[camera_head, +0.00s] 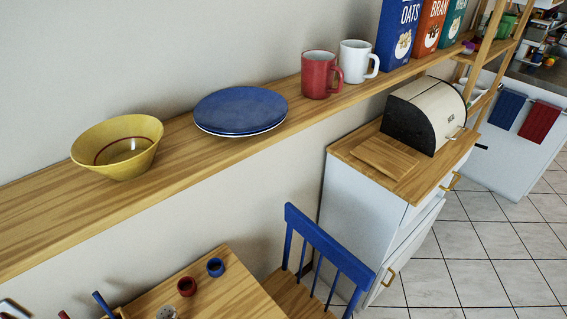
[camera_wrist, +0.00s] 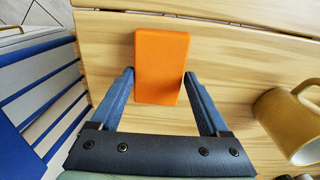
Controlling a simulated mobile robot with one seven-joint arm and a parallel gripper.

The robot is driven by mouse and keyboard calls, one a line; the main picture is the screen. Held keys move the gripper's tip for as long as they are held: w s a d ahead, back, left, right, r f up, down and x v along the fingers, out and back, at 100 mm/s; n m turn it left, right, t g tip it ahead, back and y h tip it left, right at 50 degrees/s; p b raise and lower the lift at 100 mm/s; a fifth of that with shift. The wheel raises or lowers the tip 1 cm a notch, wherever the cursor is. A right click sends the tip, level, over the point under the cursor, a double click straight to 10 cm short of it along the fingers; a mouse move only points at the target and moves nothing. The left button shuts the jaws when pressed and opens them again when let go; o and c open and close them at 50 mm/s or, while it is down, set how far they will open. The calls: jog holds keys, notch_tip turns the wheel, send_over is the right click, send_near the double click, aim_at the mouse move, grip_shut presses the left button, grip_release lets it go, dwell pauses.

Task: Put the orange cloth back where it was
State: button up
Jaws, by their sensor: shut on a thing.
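The orange cloth (camera_wrist: 162,62) is a flat orange rectangular block in the wrist view. My gripper (camera_wrist: 159,80) has its two blue fingers on either side of the cloth's near part and is shut on it. The cloth is over a light wooden surface (camera_wrist: 104,50); I cannot tell if it touches the wood. The head view shows neither the cloth nor my gripper.
A mustard mug (camera_wrist: 290,125) stands right of my gripper; blue slats (camera_wrist: 35,95) are at left. In the head view, a shelf (camera_head: 180,160) holds a yellow bowl (camera_head: 118,147), a blue plate (camera_head: 240,108) and mugs. A blue chair (camera_head: 325,245) stands by the table (camera_head: 225,292).

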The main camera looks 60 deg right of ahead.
jog(key=o, duration=1.1)
jog(key=shift+f, duration=0.1)
jog(key=shift+c, duration=0.2)
notch_tip(320, 180, up, 12)
jog(key=p, duration=0.1)
jog(key=shift+r, duration=0.2)
